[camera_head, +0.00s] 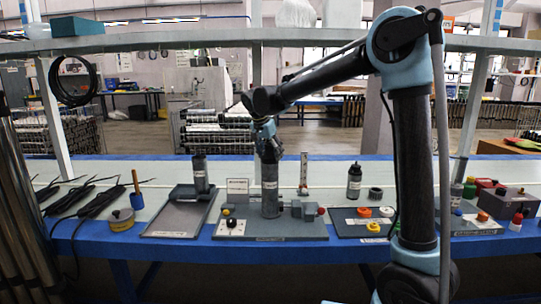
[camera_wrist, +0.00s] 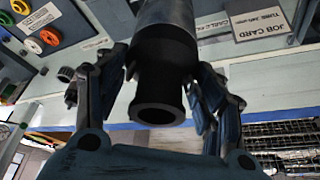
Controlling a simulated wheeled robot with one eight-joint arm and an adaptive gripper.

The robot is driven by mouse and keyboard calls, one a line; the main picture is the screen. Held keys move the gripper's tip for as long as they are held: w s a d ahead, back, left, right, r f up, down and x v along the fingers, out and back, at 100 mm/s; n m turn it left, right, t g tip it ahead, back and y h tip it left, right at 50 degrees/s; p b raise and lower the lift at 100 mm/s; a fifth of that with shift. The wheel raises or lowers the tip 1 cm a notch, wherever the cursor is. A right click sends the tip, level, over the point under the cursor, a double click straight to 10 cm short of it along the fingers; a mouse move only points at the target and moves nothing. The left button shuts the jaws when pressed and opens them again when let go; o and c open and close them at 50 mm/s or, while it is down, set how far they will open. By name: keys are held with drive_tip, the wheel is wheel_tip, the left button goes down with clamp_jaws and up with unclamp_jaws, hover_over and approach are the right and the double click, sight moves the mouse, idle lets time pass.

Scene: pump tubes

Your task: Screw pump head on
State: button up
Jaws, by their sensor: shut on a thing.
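A dark grey pump tube (camera_head: 269,185) stands upright on a grey fixture plate (camera_head: 262,236) on the bench. My gripper (camera_head: 266,140) is over its top end, pointing down. In the wrist view the tube (camera_wrist: 165,14) runs away from the camera, with a black flanged, open-ended piece, seemingly the pump head (camera_wrist: 160,95), at its near end. My gripper (camera_wrist: 160,78) has one finger on each side and is shut on this black piece. The piece looks in line with the tube; whether its thread is engaged is hidden.
A clamp block (camera_head: 303,210) with a red knob sits right of the tube. Another dark cylinder (camera_head: 199,175) stands in a grey tray (camera_head: 172,222) to the left. A black bottle (camera_head: 354,182) and coloured rings stand to the right. A shelf (camera_head: 200,40) crosses above the bench.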

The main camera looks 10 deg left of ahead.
drive_tip(key=shift+m+g+h, duration=0.3)
drive_tip(key=shift+m+h, duration=0.2)
drive_tip(key=shift+m, duration=1.2)
drive_tip(key=o, duration=0.9)
drive_tip(key=shift+o, duration=0.2)
drive_tip(key=n, duration=0.2)
drive_tip(key=n+y, duration=0.1)
drive_tip(key=n, duration=0.1)
drive_tip(key=shift+n+y, duration=0.3)
drive_tip(key=n, duration=0.2)
drive_tip(key=n+y, duration=0.1)
drive_tip(key=n, duration=0.1)
drive_tip(key=shift+t+y, duration=0.3)
drive_tip(key=shift+t, duration=0.1)
drive_tip(key=n, duration=0.2)
drive_tip(key=n+y, duration=0.1)
drive_tip(key=n, duration=0.2)
drive_tip(key=shift+g+y, duration=0.3)
drive_tip(key=shift+a+n+g+y, duration=0.1)
drive_tip(key=shift+n+g+y, duration=0.25)
drive_tip(key=shift+n, duration=0.85)
drive_tip(key=shift+n+g+y, duration=0.25)
drive_tip(key=shift+n+y, duration=0.1)
drive_tip(key=shift+n, duration=0.85)
